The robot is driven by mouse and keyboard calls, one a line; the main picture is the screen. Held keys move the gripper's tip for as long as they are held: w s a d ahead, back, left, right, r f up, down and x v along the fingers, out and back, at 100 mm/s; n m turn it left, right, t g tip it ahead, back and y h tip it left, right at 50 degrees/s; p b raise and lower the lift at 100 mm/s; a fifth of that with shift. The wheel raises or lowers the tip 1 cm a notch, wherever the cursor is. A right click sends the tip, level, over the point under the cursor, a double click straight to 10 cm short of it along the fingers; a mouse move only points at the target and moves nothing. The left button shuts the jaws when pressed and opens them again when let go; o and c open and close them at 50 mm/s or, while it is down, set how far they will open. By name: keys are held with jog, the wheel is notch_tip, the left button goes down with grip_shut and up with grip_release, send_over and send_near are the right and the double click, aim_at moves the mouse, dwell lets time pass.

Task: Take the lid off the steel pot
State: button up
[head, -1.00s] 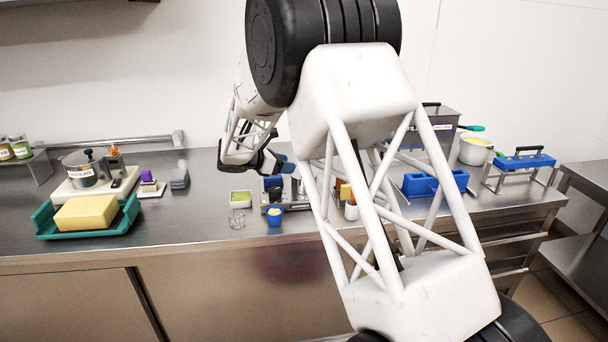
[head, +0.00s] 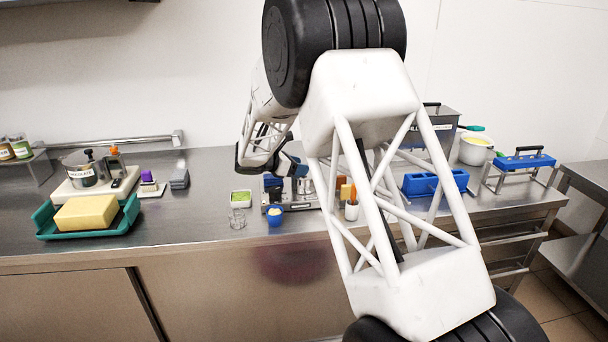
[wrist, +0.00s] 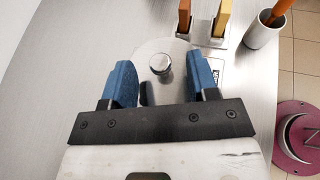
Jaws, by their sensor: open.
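In the wrist view a round steel lid (wrist: 139,52) with a shiny round knob (wrist: 161,64) lies under my gripper (wrist: 160,78). The gripper's two blue fingers are open, one on each side of the knob, with a gap on both sides. I cannot tell how high the fingertips are above the lid. The body below this lid is hidden from above. In the head view my gripper (head: 297,168) is over the middle of the counter, and my arm covers part of that spot. Another steel pot (head: 84,169), with a label and a black-knobbed lid, stands at the left.
Orange and yellow handled tools (wrist: 222,18) and a white cup (wrist: 262,32) stand close beside the lid. A blue cup (head: 275,216) and a green-filled dish (head: 240,198) are nearby.

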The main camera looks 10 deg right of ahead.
jog(key=shift+w+d+f, duration=0.1)
jog(key=shift+d+f, duration=0.05)
jog(key=shift+d, duration=0.2)
dwell(0.3)
grip_shut()
